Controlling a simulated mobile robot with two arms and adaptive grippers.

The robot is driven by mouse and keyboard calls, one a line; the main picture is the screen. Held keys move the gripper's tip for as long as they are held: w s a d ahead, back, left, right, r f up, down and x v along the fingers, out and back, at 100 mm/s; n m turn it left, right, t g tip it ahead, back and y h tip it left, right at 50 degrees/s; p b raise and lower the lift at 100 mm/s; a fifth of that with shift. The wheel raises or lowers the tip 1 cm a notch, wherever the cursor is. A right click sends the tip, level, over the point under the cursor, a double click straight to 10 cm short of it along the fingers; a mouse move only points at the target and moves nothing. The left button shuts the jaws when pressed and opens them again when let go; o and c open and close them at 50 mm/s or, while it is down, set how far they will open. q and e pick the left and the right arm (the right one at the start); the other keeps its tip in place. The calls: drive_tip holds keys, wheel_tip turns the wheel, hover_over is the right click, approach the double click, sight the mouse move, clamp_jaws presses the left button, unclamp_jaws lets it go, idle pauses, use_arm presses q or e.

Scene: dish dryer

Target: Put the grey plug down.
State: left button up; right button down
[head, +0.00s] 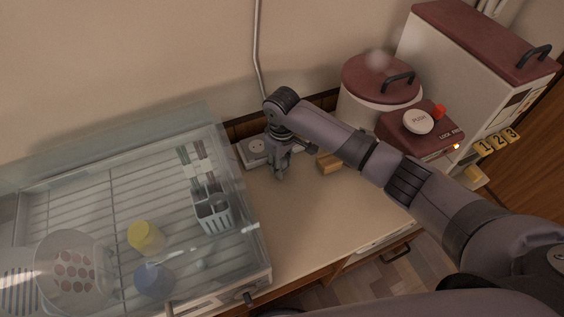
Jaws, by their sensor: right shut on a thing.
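My right gripper (279,172) points down at the back of the counter, close to the wall, and is shut on the grey plug. The plug is small and hard to tell apart from the dark grey fingers around it. A white power socket strip (257,147) lies just left of and behind the gripper, against the wall, partly hidden by it. I cannot tell whether the plug touches the counter. My left gripper is not in view.
A glass-covered dish dryer (262,268) stands left, holding cups and a cutlery basket (213,213). A tan block (329,163) lies right of the gripper. A red-lidded rice container (381,78) and dispenser stand behind my arm. The counter (300,222) in front is clear.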

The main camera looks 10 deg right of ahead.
drive_tip(key=shift+f, duration=0.25)
drive_tip(key=shift+f, duration=0.3)
drive_tip(key=c, duration=1.2)
unclamp_jaws()
wheel_tip(320, 180, up, 13)
drive_tip(key=shift+r+b, duration=0.1)
drive_tip(key=shift+b, duration=0.35)
